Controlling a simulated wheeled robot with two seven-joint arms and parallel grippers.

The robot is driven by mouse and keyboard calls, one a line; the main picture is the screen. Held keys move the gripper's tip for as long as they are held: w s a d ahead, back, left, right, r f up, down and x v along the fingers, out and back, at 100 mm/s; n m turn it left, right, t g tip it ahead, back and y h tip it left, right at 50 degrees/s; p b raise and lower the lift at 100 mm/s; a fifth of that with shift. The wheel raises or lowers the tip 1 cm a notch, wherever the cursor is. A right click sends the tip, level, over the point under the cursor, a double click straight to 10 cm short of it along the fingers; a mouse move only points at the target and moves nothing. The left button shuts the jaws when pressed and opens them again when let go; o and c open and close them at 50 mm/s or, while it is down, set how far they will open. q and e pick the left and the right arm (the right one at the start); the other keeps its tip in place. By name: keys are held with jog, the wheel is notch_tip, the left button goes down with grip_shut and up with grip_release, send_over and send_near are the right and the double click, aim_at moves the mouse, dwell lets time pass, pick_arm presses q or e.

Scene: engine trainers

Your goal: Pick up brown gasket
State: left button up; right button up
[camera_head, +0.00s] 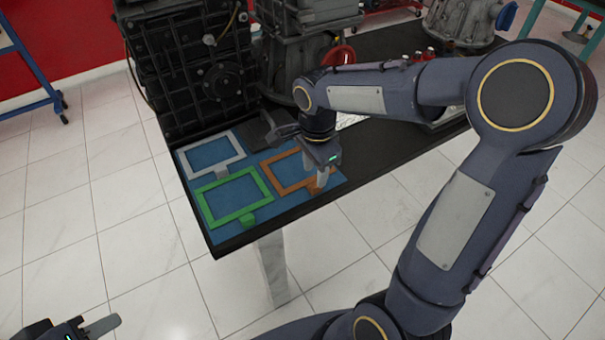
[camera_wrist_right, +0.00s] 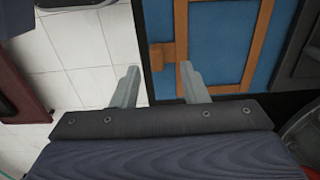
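The brown gasket (camera_head: 272,177) is a rectangular frame lying flat on a blue mat (camera_head: 211,154) at the table's near end. My right gripper (camera_head: 322,180) is over the gasket's right side in the head view. In the right wrist view its two fingers (camera_wrist_right: 159,85) are apart with nothing held. The gasket (camera_wrist_right: 255,50) shows ahead there, its small tab (camera_wrist_right: 161,56) lying in line with the gap between the fingers. Whether the fingers touch it is unclear. My left gripper (camera_head: 88,328) is at the bottom left of the head view, partly cut off, away from the table.
A green gasket (camera_head: 205,212) and a grey gasket (camera_head: 188,158) lie beside the brown one on the mat. A dark engine block (camera_head: 190,60) stands behind them. More machinery (camera_head: 463,20) stands further right. Open tiled floor (camera_head: 100,220) lies left of the table.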

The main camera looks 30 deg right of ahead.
jog(key=f, duration=0.4)
jog(key=shift+s+d, duration=0.1)
jog(key=shift+s, duration=0.1)
grip_shut()
